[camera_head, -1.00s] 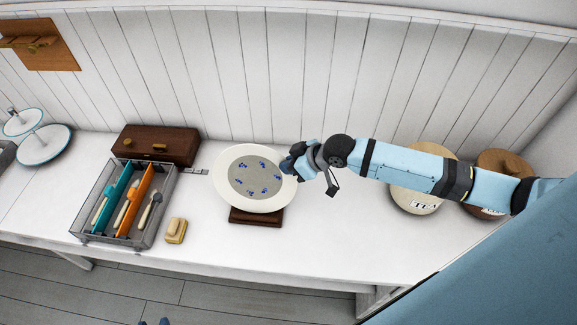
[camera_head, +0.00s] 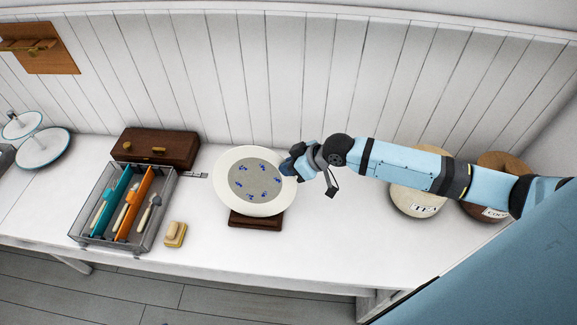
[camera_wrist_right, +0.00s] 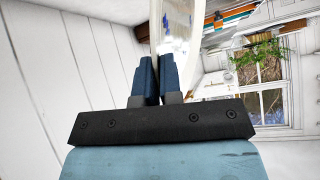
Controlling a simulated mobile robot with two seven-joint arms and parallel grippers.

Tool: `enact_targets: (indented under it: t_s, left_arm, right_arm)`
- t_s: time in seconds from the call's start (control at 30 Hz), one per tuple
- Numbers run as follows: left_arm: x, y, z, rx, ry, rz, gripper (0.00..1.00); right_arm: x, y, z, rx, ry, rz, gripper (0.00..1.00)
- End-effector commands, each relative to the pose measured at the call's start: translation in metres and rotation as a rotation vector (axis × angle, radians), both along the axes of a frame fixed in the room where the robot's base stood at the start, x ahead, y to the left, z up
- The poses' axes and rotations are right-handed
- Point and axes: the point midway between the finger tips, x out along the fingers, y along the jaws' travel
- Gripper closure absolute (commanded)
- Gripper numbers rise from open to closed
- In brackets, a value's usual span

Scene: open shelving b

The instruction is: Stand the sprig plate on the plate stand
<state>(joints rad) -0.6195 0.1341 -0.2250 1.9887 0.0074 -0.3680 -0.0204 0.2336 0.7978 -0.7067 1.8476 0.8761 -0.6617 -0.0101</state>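The sprig plate (camera_head: 254,182) is white-rimmed with a grey centre and small blue sprigs. It is tilted up, its face toward the head camera, at the dark brown plate stand (camera_head: 256,221). Only the stand's front part shows below the plate; I cannot tell whether the plate rests fully on it. My right gripper (camera_head: 291,170) is shut on the plate's right rim. In the right wrist view its fingers (camera_wrist_right: 157,75) are close together, with the plate (camera_wrist_right: 178,30) seen nearly edge-on between and beyond them. My left gripper is not in view.
Left of the stand are a yellow sponge dish (camera_head: 175,234), a cutlery tray (camera_head: 79,229) and a dark wooden box (camera_head: 157,146). Two lidded canisters, one cream (camera_head: 413,198) and one brown-lidded (camera_head: 497,165), stand right behind my arm. The counter front right is clear.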

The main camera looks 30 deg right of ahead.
Motion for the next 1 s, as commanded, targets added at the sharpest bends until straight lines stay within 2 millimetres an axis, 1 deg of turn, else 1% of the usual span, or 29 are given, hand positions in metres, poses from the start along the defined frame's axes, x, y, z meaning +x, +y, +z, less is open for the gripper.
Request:
enact_targets:
  t_s: [0.03, 0.07, 0.1, 0.33, 0.47, 0.57, 0.67, 0.8, 1.0]
  left_arm:
    - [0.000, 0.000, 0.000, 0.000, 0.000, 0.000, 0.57]
    - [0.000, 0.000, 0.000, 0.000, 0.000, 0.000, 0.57]
    - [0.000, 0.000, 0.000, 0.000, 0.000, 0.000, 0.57]
    - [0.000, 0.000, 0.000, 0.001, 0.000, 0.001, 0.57]
    - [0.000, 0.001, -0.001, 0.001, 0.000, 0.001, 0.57]
    - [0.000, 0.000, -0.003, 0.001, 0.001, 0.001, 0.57]
    - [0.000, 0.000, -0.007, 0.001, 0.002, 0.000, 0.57]
    - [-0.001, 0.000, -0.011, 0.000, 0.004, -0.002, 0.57]
    - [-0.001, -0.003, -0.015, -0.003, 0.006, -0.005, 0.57]
  right_arm:
    - [0.000, 0.000, 0.001, 0.001, -0.002, 0.000, 0.82]
    - [0.000, 0.000, 0.001, 0.001, -0.002, 0.000, 0.75]
    - [0.000, 0.000, 0.001, 0.001, -0.001, 0.000, 0.66]
    - [-0.001, 0.000, -0.001, -0.002, 0.002, 0.000, 0.66]
    - [-0.003, -0.003, 0.002, -0.002, 0.002, 0.000, 0.66]
    - [-0.009, -0.010, 0.009, -0.003, 0.000, -0.001, 0.66]
    - [-0.020, -0.021, 0.022, -0.005, 0.001, 0.001, 0.66]
    - [-0.037, -0.039, 0.045, -0.005, 0.001, 0.001, 0.66]
    - [-0.058, -0.059, 0.073, -0.005, -0.001, 0.002, 0.66]
